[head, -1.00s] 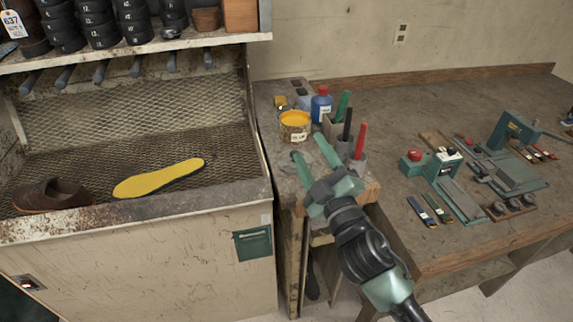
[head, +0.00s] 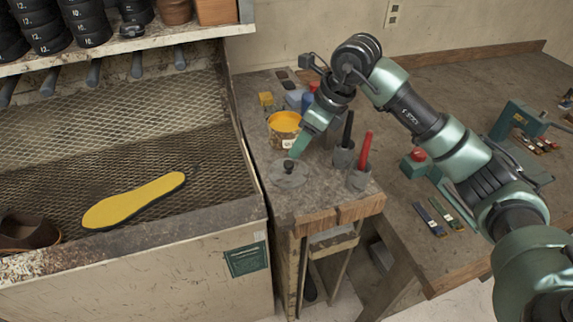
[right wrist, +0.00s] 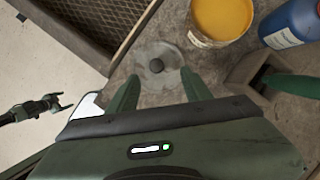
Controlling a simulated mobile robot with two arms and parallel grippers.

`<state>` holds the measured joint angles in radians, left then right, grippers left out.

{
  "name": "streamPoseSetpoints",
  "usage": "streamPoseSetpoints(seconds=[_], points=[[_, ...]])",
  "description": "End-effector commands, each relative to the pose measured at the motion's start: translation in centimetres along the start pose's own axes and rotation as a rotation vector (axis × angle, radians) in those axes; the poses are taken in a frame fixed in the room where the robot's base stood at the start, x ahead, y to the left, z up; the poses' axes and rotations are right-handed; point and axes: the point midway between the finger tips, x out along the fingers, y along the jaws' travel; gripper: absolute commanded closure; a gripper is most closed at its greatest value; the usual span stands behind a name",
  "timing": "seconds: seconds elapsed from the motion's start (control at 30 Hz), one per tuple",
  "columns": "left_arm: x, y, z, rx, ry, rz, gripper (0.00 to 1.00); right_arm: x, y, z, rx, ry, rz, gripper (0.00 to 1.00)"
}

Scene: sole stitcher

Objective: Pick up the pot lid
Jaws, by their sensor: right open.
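The pot lid (head: 285,181) is a flat grey disc with a dark round knob. It lies on the small bench, in front of the pot of yellow paste (head: 284,126). In the right wrist view the lid (right wrist: 168,52) is just beyond my fingertips, with its knob roughly between their lines. My right gripper (head: 294,152) points down at the lid from above and behind. It is open and empty, and its two green fingers (right wrist: 160,78) are spread apart. Whether they touch the lid is not clear. My left gripper does not show in the head view.
Holders with a black-handled tool (head: 347,130) and a red-handled tool (head: 364,150) stand right of the lid. A blue bottle (right wrist: 290,24) is near the pot. At left is a mesh-lined booth with a yellow insole (head: 133,201). The bench front edge is close.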

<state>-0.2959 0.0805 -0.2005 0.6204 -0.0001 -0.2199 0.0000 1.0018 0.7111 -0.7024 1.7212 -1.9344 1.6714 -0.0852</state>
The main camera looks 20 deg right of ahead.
Motion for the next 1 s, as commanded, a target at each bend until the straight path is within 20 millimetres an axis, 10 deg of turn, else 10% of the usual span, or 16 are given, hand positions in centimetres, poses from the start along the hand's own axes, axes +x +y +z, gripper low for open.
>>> streamPoseSetpoints(seconds=[0.83,1.0], points=[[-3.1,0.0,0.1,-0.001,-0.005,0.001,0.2,7.5,0.4,-0.1,-0.002,0.0,0.002,0.51],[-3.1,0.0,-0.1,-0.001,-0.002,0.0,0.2,7.5,0.4,-0.1,-0.002,0.0,0.003,0.98]])
